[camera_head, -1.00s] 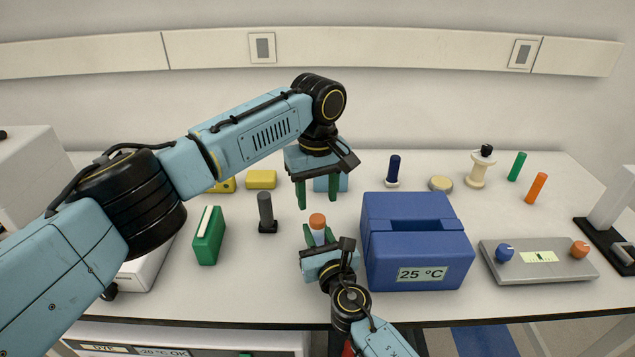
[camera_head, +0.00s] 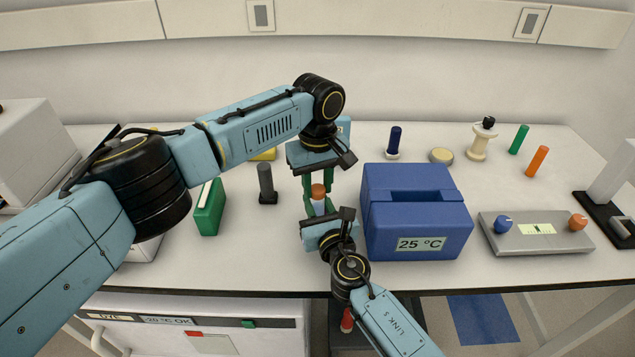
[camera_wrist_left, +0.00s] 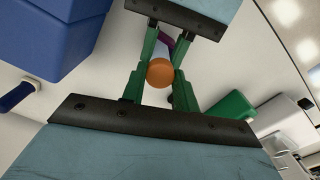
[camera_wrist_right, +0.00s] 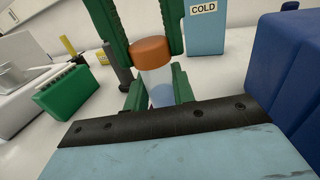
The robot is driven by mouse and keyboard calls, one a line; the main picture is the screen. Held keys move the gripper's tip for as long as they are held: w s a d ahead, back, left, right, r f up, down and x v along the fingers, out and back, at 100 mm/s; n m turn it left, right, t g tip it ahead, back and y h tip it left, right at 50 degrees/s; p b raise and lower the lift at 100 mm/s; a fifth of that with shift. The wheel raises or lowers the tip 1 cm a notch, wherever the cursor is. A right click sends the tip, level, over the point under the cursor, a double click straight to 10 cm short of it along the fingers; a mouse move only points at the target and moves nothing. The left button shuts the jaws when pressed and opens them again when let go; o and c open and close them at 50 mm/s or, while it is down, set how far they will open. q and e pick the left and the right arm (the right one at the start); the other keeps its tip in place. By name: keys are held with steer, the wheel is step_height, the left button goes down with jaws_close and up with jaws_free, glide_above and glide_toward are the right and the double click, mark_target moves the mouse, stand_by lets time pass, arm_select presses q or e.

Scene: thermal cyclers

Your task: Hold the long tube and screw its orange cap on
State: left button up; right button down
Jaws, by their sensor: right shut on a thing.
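The long tube (camera_wrist_right: 158,85) is clear and whitish and stands roughly upright, with its orange cap (camera_wrist_right: 151,51) at the top. My right gripper (camera_head: 319,208) is shut on the tube from the front, below the cap. My left gripper (camera_head: 317,187) points down from above, its green fingers on either side of the cap. In the left wrist view the cap (camera_wrist_left: 160,72) shows between the spread left fingers, which look open. Whether the cap is seated on the thread cannot be told. The lower tube is partly hidden by the right fingers.
A blue box marked 25 °C (camera_head: 417,220) stands close to the right of the grippers. A green rack (camera_head: 209,208) and a dark grey upright tube (camera_head: 266,182) are to the left. A control box with knobs (camera_head: 537,234) lies further right. Behind stands a light-blue COLD block (camera_wrist_right: 205,28).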

arm_select(q)
jaws_close()
steer(key=m, duration=1)
steer(key=shift+m, duration=0.4)
steer(key=m, duration=1)
steer(key=shift+m, duration=0.3)
steer(key=o, duration=0.8)
jaws_free()
